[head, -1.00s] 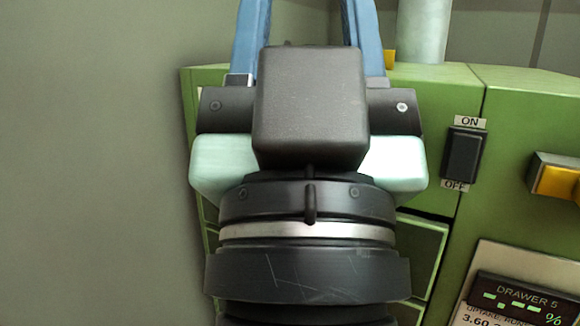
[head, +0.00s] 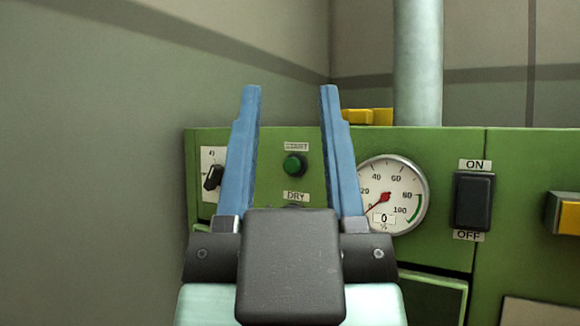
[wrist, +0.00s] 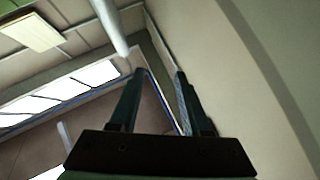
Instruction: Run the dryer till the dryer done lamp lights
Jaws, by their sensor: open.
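The green dryer panel (head: 455,142) fills the right and middle of the head view. A green round button (head: 294,165) under a START label shows between my fingers. Below it is a DRY label (head: 295,197); what sits under that label is mostly hidden by my gripper. My gripper (head: 290,88) is open and empty, its blue fingers pointing up in front of the panel. In the wrist view my gripper (wrist: 158,72) also shows open, with only walls and ceiling beyond it.
A dial gauge (head: 392,194) reads about 0. A black ON/OFF rocker switch (head: 473,200) is to its right, then a yellow handle (head: 567,214). A small black knob (head: 213,177) is at the left, partly behind a finger. A grey pipe (head: 418,60) rises behind the panel.

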